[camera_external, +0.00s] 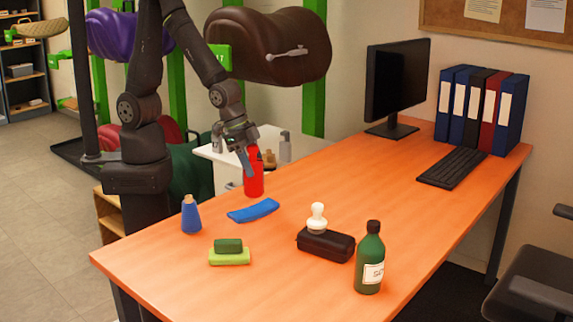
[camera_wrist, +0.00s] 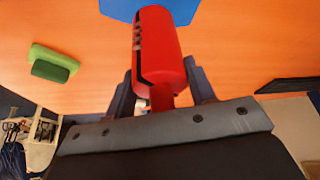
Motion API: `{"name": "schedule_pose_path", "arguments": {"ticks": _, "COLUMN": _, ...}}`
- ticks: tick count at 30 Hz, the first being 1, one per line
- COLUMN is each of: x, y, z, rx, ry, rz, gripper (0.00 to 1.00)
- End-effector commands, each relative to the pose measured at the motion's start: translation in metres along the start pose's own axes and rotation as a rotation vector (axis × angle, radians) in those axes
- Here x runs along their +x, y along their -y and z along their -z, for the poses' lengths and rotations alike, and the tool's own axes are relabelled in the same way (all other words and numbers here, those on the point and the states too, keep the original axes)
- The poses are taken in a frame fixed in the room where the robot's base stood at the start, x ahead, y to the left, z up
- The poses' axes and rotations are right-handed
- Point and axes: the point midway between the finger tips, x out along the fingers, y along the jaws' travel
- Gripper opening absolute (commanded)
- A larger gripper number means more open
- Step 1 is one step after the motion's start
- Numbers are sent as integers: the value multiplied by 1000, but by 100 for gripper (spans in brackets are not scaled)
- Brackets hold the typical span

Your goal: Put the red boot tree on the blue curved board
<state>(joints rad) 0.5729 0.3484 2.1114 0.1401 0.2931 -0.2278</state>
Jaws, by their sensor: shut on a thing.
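The red boot tree (camera_external: 254,181) is upright in my gripper (camera_external: 247,163), just behind the blue curved board. In the wrist view the red boot tree (camera_wrist: 160,50) sits between the two fingers of my gripper (camera_wrist: 163,90), which are shut on it. The blue curved board (camera_external: 253,210) lies on the orange table in front of the boot tree. In the wrist view part of the blue board (camera_wrist: 118,9) shows at the top edge, partly hidden by the boot tree. I cannot tell how high the boot tree's lower end is above the table.
A dark green block (camera_external: 228,245) lies on a lime block (camera_external: 230,257) in front. A dark case (camera_external: 326,244) with a white-knobbed item (camera_external: 317,217) and a green bottle (camera_external: 370,260) stand to the right.

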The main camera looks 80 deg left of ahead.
Motion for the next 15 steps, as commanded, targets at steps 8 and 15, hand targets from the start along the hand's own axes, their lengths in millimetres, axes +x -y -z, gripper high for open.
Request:
{"name": "schedule_pose_path", "arguments": {"ticks": 8, "x": 29, "y": 0, "z": -12, "rx": 1, "ry": 3, "rz": 1, "gripper": 23}}
{"name": "schedule_pose_path", "arguments": {"ticks": 15, "x": 37, "y": 0, "z": -15, "rx": 0, "ry": -1, "rz": -1, "gripper": 23}}
